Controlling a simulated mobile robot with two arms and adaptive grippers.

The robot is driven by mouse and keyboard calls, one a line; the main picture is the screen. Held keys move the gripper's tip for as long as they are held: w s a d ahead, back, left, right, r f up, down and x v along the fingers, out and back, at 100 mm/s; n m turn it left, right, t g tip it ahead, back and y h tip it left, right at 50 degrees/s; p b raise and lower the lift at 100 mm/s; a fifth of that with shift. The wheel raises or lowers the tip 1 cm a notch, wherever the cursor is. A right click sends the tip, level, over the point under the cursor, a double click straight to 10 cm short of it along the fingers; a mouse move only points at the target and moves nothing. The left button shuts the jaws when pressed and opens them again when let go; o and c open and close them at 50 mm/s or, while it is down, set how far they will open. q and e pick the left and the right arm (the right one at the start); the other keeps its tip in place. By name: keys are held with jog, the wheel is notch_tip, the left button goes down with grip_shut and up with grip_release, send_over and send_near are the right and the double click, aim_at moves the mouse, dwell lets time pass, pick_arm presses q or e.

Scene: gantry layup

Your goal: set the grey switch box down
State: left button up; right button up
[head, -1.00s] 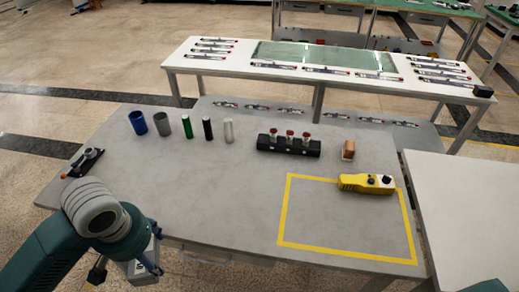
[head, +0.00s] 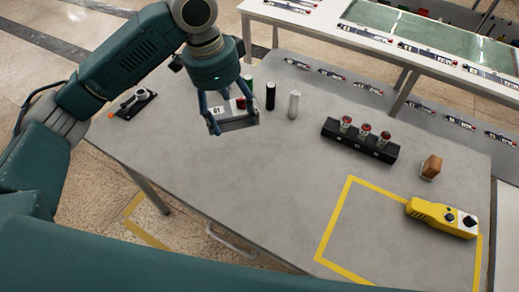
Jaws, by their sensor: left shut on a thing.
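The grey switch box (head: 237,122), with a white label and a red part on it, is between the fingers of my left gripper (head: 233,113). My left gripper is shut on the box and points down over the left part of the grey table (head: 270,170). I cannot tell for sure whether the underside of the box is clear of the tabletop. A yellow tape outline (head: 333,221) is on the table at the lower right, well away from the box. My right gripper is not in view.
Black (head: 270,96) and white (head: 293,104) cylinders stand just right of the box; others are partly hidden behind my gripper. A black block with red knobs (head: 359,141), a brown block (head: 431,167) and a yellow pendant (head: 440,216) are farther right. The table's middle is bare.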

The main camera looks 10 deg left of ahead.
pick_arm(q)
notch_tip(320, 180, down, 14)
jog(key=shift+w+r+p, duration=0.15)
jog(key=shift+r+p, duration=0.05)
jog(key=shift+p, duration=0.35)
notch_tip(320, 180, down, 4)
jog(key=shift+f, duration=0.35)
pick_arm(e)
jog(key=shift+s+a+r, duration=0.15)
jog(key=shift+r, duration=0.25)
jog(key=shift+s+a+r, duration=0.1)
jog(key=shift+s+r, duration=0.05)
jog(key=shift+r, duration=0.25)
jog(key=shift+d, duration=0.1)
pick_arm(q)
jog(key=o, duration=1.4)
jog(key=shift+f, duration=0.1)
jog(key=shift+c, duration=0.2)
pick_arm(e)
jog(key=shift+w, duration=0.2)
pick_arm(q)
notch_tip(320, 180, up, 12)
jog(key=a, duration=0.1)
jog(key=shift+s+a+b, duration=0.3)
jog(key=shift+s+a, duration=0.05)
jog(key=shift+s, duration=0.05)
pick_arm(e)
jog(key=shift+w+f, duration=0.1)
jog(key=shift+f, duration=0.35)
